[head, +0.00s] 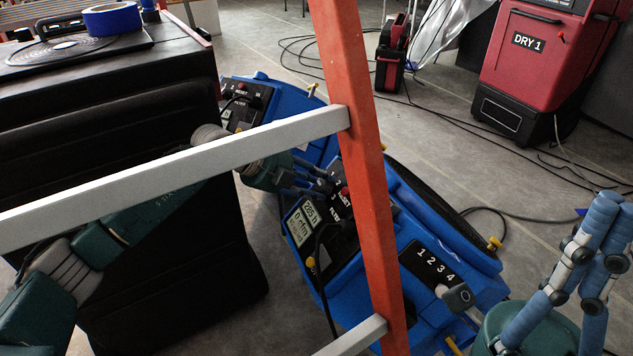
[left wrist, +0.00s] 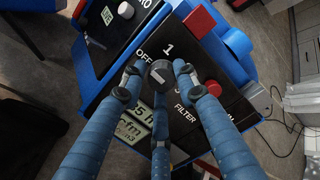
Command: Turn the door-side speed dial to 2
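The speed dial (left wrist: 160,73) is a small dark round knob with a pale mark, on a black panel (left wrist: 128,72) lettered OFF and 1. I cannot tell which label the mark points at; a finger covers part of the scale. My left gripper (left wrist: 159,68) has its blue fingers around the dial, with slim gaps at its sides. My right gripper (head: 613,207) is open and empty at lower right.
An orange and white ladder-like frame (head: 350,80) crosses in front. A second blue machine (head: 285,103) stands behind. A red DRY 1 unit (head: 535,65) and cables are on the floor.

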